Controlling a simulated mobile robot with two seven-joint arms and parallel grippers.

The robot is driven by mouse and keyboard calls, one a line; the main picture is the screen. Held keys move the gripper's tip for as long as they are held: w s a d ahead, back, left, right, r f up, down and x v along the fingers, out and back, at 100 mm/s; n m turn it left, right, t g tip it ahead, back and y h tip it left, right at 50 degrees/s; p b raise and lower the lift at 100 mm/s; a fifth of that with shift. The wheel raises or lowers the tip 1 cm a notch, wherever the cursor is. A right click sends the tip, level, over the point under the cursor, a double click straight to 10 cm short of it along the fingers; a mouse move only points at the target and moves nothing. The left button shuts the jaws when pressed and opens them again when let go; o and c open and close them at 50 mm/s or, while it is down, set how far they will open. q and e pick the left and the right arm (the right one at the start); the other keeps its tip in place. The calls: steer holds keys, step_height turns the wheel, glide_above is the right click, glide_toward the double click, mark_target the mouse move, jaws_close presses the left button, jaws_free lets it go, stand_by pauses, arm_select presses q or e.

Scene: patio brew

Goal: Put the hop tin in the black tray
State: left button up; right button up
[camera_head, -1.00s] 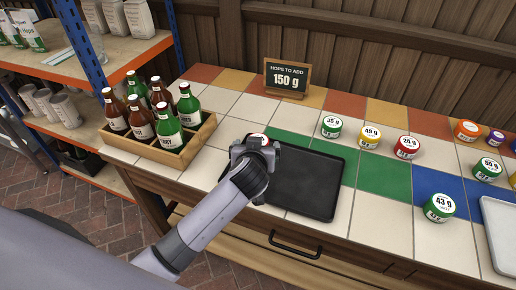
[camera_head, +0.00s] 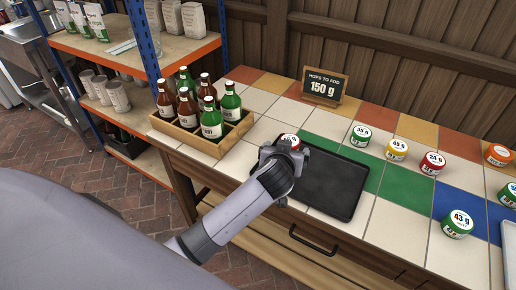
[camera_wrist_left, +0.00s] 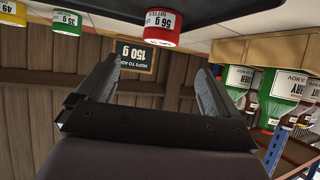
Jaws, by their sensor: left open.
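A red tin (camera_head: 290,141) with a white label shows just past my left gripper (camera_head: 280,152) in the head view, partly hidden by it. In the wrist view, which is upside down, this red tin (camera_wrist_left: 163,28) reads 56 g and appears to stand in the black tray (camera_wrist_left: 110,13), near its rim. The black tray (camera_head: 335,190) lies flat on the tiled counter. My left gripper is open and empty, with a visible gap between its fingers (camera_wrist_left: 158,85) and the tin. My right gripper is not in view.
A wooden crate of bottles (camera_head: 205,145) stands left of the tray. Green (camera_head: 361,136), yellow (camera_head: 397,150) and red (camera_head: 433,164) tins stand to the right, with another green tin (camera_head: 457,223) nearer. A sign (camera_head: 323,87) reads 150 g. Tiles between are clear.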

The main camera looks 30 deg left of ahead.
arm_select(q)
steer(key=s+f+m+h, duration=0.1)
steer(key=s+f, duration=0.3)
steer(key=s, duration=0.5)
steer(key=s+a+f+m+h, duration=0.1)
steer(key=s+f+m+h, duration=0.1)
steer(key=s+f, duration=0.3)
steer(key=s+f+m+g+h, duration=0.1)
steer(key=s+f, duration=0.3)
steer(key=s, duration=0.9)
steer(key=shift+a+f+m+h, duration=0.25)
steer(key=shift+f+m+h, duration=0.15)
steer(key=shift+m+h, duration=0.1)
